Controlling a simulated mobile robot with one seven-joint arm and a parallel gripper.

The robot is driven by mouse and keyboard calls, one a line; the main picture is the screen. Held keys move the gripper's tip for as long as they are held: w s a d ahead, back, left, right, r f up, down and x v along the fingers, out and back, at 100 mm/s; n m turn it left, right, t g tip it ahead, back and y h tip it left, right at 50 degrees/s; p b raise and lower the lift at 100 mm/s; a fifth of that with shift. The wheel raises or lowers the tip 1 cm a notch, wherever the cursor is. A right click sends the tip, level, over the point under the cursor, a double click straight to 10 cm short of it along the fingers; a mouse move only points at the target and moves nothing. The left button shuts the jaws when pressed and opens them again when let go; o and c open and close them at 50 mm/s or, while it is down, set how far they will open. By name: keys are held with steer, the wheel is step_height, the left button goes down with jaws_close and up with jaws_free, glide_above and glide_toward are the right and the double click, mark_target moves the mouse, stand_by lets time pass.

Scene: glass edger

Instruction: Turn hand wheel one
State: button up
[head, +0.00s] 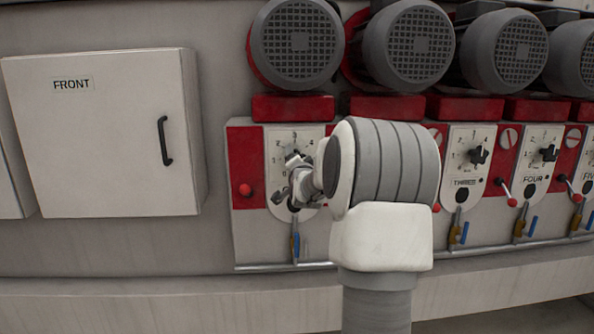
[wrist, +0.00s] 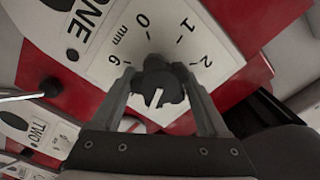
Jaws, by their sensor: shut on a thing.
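Hand wheel one is a dark knob (wrist: 160,84) with a pale pointer mark, set on a white numbered dial plate (wrist: 107,66) labelled ONE in the wrist view. My gripper (wrist: 163,82) has its two grey fingers on either side of the knob and is shut on it. In the wrist view the pale mark points down toward my gripper's palm, and the numbers 6, 0, 1 and 2 show above the knob. In the head view my gripper (head: 297,165) is at the leftmost dial plate (head: 279,143), and it mostly hides the knob.
Similar dials labelled THREE (head: 463,183) and FOUR (head: 533,179) stand to the right, with red-tipped levers. My arm covers the second station. Motors (head: 297,43) stick out above.

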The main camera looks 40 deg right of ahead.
steer(key=m+b, duration=0.3)
steer(key=m, duration=0.1)
steer(key=shift+f, duration=0.2)
steer(key=shift+m+b, duration=0.65)
steer(key=shift+m, duration=0.25)
steer(key=shift+r, duration=0.15)
steer(key=o, duration=1.2)
steer(key=shift+o, duration=0.2)
steer(key=shift+s, duration=0.1)
steer(key=p+v, duration=0.2)
steer(key=v, duration=1.5)
steer(key=shift+s, duration=0.15)
